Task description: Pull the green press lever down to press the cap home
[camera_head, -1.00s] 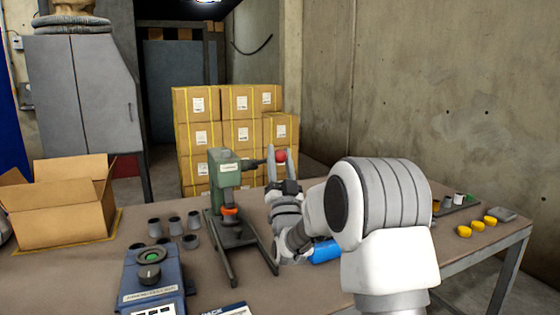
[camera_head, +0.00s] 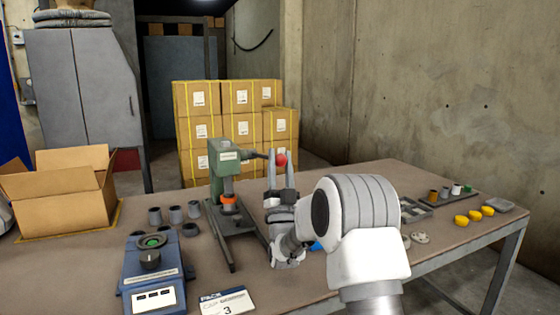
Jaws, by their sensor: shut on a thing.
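The green press (camera_head: 226,165) stands on its dark base on the table, left of the middle. Its dark lever (camera_head: 258,155) sticks out to the right, tilted slightly down, with a red knob (camera_head: 281,160) at its end. My gripper (camera_head: 281,168) reaches up from below with its fingers on both sides of the knob and is shut on it. An orange cap (camera_head: 229,203) sits beneath the press ram. What lies under the cap is hard to make out.
Several grey cups (camera_head: 174,214) stand left of the press, behind a blue device (camera_head: 151,265). An open cardboard box (camera_head: 62,203) is at far left. A card (camera_head: 224,302) lies in front. Yellow caps (camera_head: 474,215) and a tray (camera_head: 420,210) are at right.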

